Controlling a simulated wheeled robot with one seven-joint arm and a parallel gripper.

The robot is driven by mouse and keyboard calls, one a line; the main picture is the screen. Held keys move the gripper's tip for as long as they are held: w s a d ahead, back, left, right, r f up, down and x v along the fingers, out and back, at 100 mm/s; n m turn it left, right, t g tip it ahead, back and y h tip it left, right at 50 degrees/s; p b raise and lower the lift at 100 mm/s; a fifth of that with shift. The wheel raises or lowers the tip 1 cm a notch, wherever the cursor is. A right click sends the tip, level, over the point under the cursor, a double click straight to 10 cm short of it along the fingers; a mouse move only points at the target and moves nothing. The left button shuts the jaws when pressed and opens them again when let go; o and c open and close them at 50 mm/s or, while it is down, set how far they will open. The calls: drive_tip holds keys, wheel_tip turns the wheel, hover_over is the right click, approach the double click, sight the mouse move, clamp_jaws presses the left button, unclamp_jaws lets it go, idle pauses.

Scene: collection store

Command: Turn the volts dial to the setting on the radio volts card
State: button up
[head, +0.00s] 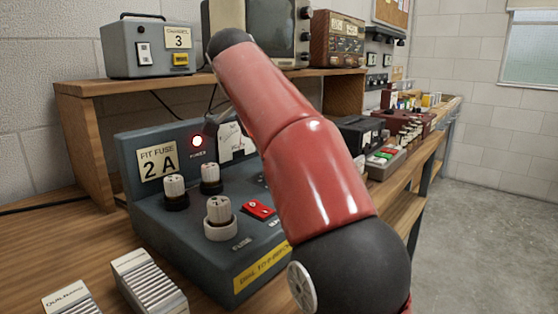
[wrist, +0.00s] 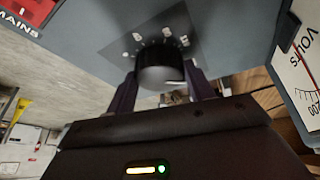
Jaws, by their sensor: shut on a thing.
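The volts dial (wrist: 163,70) is a black knob with a white pointer line, on the grey face of the console. Small marks are printed around it, too blurred to read. My gripper (wrist: 162,80) is shut on the dial, one dark finger on each side. In the head view my red arm hides the dial and gripper. The grey console (head: 178,225) stands on the bench. A volts meter (wrist: 304,65) shows at the right of the wrist view; a meter (head: 236,140) also shows in the head view, partly hidden. I cannot make out a radio volts card.
The console carries a "FIT FUSE 2 A" card (head: 158,164), a lit red power lamp (head: 197,141), several white fuse caps and a red switch (head: 258,209). A wooden shelf (head: 85,92) holds other instruments above. Floor is clear at right.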

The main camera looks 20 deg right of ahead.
idle(0.5)
drive_tip(key=o, duration=1)
drive_tip(key=shift+c, duration=0.2)
